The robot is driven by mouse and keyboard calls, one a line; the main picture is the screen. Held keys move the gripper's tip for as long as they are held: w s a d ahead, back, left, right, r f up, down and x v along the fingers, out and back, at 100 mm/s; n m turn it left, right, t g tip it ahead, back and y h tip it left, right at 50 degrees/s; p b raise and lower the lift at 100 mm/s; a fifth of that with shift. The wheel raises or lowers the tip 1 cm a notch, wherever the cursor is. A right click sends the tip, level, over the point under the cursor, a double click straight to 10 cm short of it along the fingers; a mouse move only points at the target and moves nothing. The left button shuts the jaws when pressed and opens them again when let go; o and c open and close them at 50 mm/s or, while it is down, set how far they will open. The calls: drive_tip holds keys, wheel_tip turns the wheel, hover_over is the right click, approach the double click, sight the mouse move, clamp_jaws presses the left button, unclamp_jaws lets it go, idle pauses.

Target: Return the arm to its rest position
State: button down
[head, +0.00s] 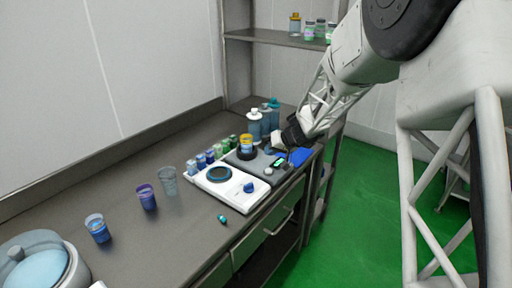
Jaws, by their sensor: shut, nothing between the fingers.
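My arm reaches in from the upper right. My gripper (279,146) is at the far right end of the counter (130,178), low over the dark device and close to the bottles. It is small in this view, and its fingers look shut with nothing held. I cannot tell whether it touches anything.
A white device with a round dark plate (219,174) and a dark device (271,166) stand on the counter. A jar with a yellow band (246,143), several small bottles, cups (147,197) and bottles (254,128) stand around them. A shelf (270,37) is above; green floor (350,235) is open right.

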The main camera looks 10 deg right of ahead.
drive_tip(key=s+a+r+g+h, duration=0.1)
drive_tip(key=s+r, duration=0.5)
drive_tip(key=s, duration=0.4)
drive_tip(key=s+a+r+g+h, duration=0.1)
drive_tip(key=s+a+r, duration=0.1)
drive_tip(key=s+r, duration=0.65)
drive_tip(key=s+d+h, duration=0.2)
drive_tip(key=s, duration=1.2)
drive_tip(key=s+d+m+g+h, duration=0.1)
drive_tip(key=s+d+h, duration=0.1)
drive_tip(key=s, duration=1.2)
drive_tip(key=shift+d+f+h, duration=0.2)
drive_tip(key=shift+f+h, duration=0.1)
drive_tip(key=shift+h, duration=0.4)
